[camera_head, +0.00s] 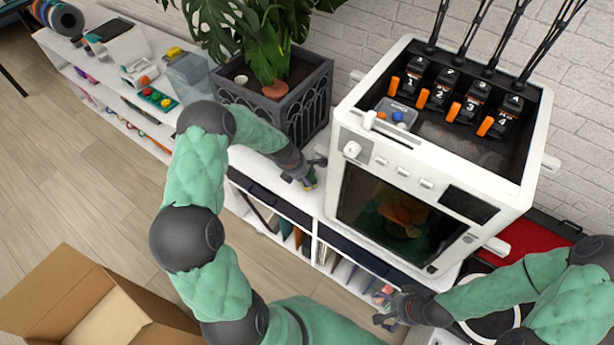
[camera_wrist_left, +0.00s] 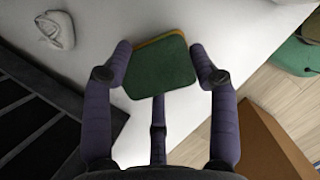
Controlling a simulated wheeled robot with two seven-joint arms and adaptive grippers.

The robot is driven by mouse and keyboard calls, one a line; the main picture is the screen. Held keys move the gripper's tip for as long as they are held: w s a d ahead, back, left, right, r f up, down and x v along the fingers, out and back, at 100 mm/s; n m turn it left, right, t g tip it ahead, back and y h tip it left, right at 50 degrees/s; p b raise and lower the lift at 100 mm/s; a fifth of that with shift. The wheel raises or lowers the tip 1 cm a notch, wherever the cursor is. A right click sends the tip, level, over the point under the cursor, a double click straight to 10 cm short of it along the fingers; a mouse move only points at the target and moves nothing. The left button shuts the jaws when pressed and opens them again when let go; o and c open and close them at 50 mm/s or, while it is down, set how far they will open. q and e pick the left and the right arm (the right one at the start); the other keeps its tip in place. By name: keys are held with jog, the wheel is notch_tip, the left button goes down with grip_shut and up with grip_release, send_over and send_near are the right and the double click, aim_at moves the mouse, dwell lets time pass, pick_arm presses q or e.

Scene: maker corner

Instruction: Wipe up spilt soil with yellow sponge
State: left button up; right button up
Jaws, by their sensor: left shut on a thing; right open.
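My left gripper (camera_head: 308,174) is shut on the sponge (camera_head: 311,184) in front of the large printer, just above or on the white shelf top (camera_head: 305,198). In the left wrist view, the sponge (camera_wrist_left: 160,78) shows a dark green face with a thin yellow edge, held between the purple fingers of the left gripper (camera_wrist_left: 163,75). I cannot tell whether the sponge touches the surface. My right gripper (camera_head: 388,312) is open and empty at the lower right. No spilt soil can be made out on the visible shelf top.
A dark planter (camera_head: 313,100) with a leafy plant stands behind my left arm. A white printer (camera_head: 440,130) stands to its right. Small items and a tray (camera_head: 157,97) lie at the far left. An open cardboard box (camera_head: 60,300) sits on the floor.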

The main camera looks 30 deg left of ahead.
pick_arm(q)
jog(key=shift+s+d, duration=0.2)
jog(key=shift+s+r+p, duration=0.1)
jog(key=shift+r+p, duration=0.3)
notch_tip(320, 180, up, 5)
jog(key=p, duration=0.5)
jog(key=shift+s+a+r, duration=0.1)
jog(key=shift+s, duration=0.05)
jog(key=shift+r+p, duration=0.1)
jog(key=shift+p, duration=0.25)
notch_tip(320, 180, up, 3)
jog(key=p, duration=0.3)
jog(key=shift+a, duration=0.1)
jog(key=shift+c, duration=0.2)
